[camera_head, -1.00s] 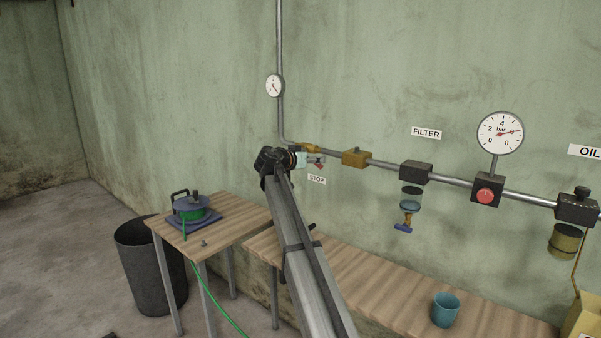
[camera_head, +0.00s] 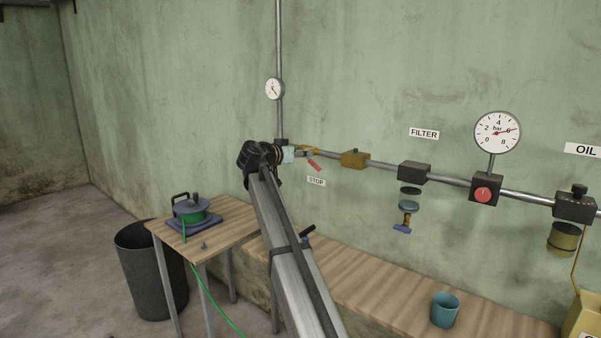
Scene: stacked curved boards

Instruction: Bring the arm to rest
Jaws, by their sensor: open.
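My gripper (camera_head: 303,154) is at the far end of my raised arm, left of centre, in front of the wall pipe. It is open, with its small fingers pointing right, close to the pipe's left end. A red lever (camera_head: 314,165) slants down to the right beside the fingertips, above the STOP label (camera_head: 316,182). I cannot tell whether the fingers touch the lever or the valve. No held object shows.
The pipe carries a brass block (camera_head: 355,159), a filter (camera_head: 408,206), a gauge (camera_head: 497,132) and an oil unit (camera_head: 563,240).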

